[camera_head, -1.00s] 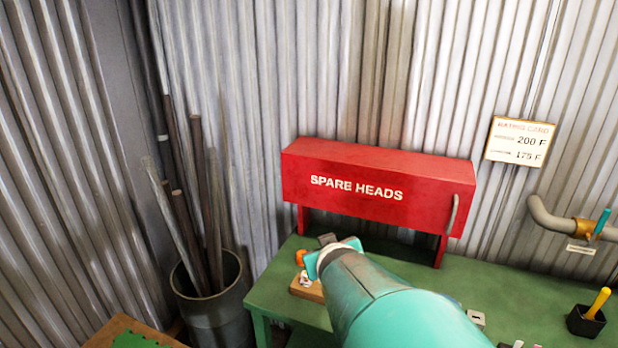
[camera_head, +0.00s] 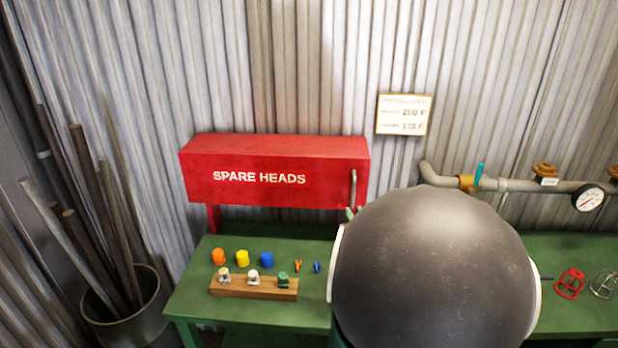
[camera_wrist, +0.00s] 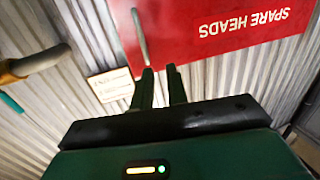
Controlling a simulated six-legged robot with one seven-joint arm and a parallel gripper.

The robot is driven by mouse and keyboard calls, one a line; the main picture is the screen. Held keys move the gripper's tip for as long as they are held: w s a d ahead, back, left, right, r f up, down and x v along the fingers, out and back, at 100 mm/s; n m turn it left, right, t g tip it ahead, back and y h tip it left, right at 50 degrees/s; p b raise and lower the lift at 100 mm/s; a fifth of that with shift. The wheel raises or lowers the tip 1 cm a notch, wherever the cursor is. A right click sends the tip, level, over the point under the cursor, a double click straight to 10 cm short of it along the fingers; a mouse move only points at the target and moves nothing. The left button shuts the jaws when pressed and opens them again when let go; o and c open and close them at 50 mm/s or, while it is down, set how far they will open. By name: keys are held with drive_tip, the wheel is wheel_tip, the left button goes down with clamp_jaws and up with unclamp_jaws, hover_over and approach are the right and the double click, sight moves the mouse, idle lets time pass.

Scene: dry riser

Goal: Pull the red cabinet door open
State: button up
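The red cabinet (camera_head: 235,185), lettered SPARE HEADS, stands on legs on the green bench against the wall. Its red door (camera_wrist: 235,32) looks shut and shows upside down in the wrist view. The grey upright handle (camera_head: 353,188) is at the door's right end; in the wrist view the handle (camera_wrist: 139,37) lies just beyond the fingertips, a little left. My gripper (camera_wrist: 160,70) is open, with a gap between its two dark fingers and nothing in it. It points at the door near the handle, apart from it as far as I can tell. My arm mostly hides it in the head view.
On the green bench (camera_head: 190,300) are a wooden block (camera_head: 254,288) with small sprinkler heads, and several coloured caps. A pipe (camera_head: 520,185) with a gauge (camera_head: 588,198) runs along the right wall. A bin (camera_head: 125,320) of pipes stands left. A rating card (camera_head: 404,114) hangs above.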

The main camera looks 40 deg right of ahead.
drive_tip(key=shift+m+h, duration=0.3)
drive_tip(key=shift+h, duration=0.1)
drive_tip(key=x, duration=0.4)
drive_tip(key=s+d+x, duration=0.1)
drive_tip(key=x, duration=0.3)
drive_tip(key=d+x, duration=0.1)
drive_tip(key=x, duration=0.4)
drive_tip(key=shift+s+d+r, duration=0.15)
drive_tip(key=shift+s+r, duration=0.15)
drive_tip(key=shift+c, duration=0.2)
clamp_jaws()
